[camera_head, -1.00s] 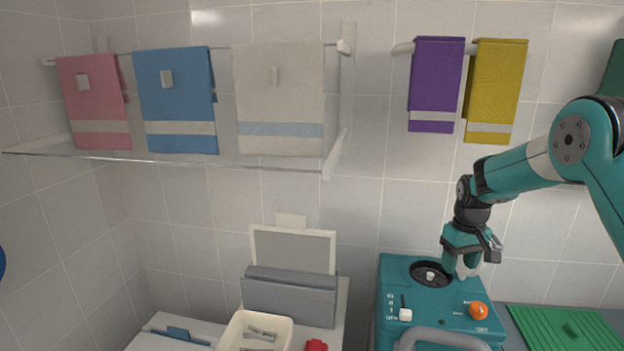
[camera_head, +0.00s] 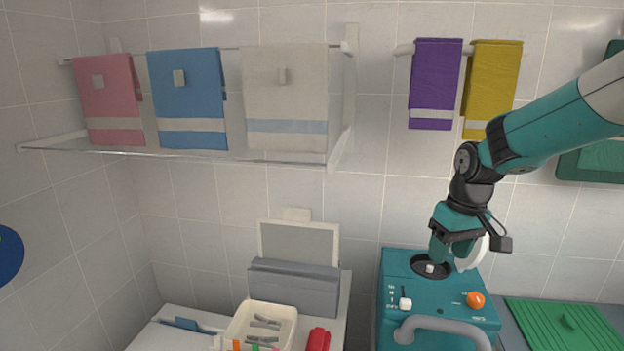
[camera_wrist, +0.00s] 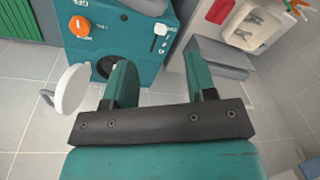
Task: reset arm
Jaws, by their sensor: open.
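My gripper (camera_head: 456,247) is above the right part of the teal machine (camera_head: 390,290), near its round dark opening (camera_head: 431,267). In the wrist view my gripper (camera_wrist: 162,75) has its two teal fingers spread apart with nothing between them. A white round disc (camera_head: 473,253) shows beside the fingers in the head view. In the wrist view the disc (camera_wrist: 73,89) is left of the left finger, outside the jaws, with a thin grey hook beside it. I cannot tell what the disc is attached to.
Pink (camera_head: 110,97), blue (camera_head: 187,98) and white (camera_head: 287,97) towels hang on a rail at left. Purple (camera_head: 435,83) and yellow (camera_head: 491,88) towels hang at right. A cream bin (camera_head: 240,318) holds clips. An orange knob (camera_head: 475,299) and green ribbed board (camera_head: 560,325) are near.

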